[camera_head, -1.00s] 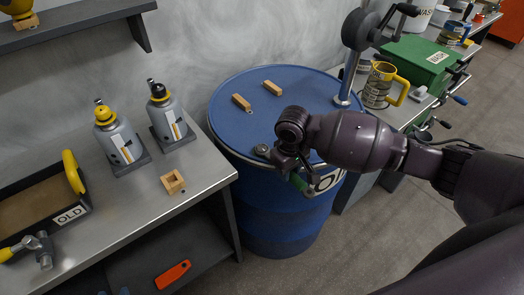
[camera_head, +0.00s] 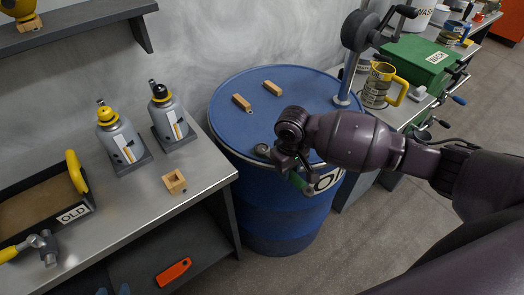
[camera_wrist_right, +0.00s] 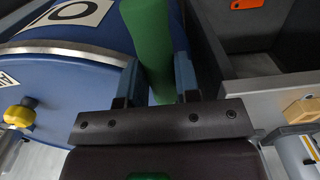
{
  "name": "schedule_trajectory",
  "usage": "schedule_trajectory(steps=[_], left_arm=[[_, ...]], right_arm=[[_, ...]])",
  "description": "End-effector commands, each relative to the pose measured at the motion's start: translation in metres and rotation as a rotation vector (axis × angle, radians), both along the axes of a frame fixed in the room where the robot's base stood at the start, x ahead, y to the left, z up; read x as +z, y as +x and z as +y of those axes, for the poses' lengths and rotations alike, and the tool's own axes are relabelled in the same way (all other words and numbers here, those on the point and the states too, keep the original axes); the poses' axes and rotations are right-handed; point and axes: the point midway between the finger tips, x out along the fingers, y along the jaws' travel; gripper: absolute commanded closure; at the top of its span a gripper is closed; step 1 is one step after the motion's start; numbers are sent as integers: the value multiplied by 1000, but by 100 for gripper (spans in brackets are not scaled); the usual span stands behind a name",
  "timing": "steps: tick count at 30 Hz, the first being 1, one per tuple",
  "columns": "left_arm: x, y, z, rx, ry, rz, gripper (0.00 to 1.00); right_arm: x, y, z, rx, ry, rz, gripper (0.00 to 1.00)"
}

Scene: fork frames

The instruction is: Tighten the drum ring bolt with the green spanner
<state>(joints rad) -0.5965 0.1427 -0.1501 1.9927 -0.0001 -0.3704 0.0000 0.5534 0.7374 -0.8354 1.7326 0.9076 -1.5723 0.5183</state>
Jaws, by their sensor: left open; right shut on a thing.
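The blue drum (camera_head: 275,225) stands on the floor between two benches, with a ring around its lid rim. My right gripper (camera_head: 292,172) is at the near edge of the rim, beside a white label (camera_head: 328,180). It is shut on the green spanner (camera_head: 298,181), of which only a short piece shows in the head view. In the right wrist view the spanner (camera_wrist_right: 150,45) runs between the two fingers, with the drum wall and rim close by. The ring bolt and the spanner's working end cannot be made out. My left gripper is not in view.
Two wooden blocks (camera_head: 242,103) and a small dark cap (camera_head: 262,150) are on the lid. A crank post (camera_head: 350,80) stands at the drum's back right. Left bench holds two grey bottles (camera_head: 120,140), a wooden block (camera_head: 174,181), a tray (camera_head: 75,214) and a hammer (camera_head: 45,245).

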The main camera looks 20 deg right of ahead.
Motion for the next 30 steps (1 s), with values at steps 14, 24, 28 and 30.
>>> schedule_trajectory(steps=[14,24,28,30], left_arm=[[9,2,0,-1,0,-7,57],[6,-5,1,3,0,6,57],[6,-5,1,3,0,7,57],[7,-5,1,3,0,6,57]], right_arm=[[3,0,0,0,0,-1,100],[3,0,0,0,0,0,100],[3,0,0,0,0,0,100],[3,0,0,0,0,0,100]])
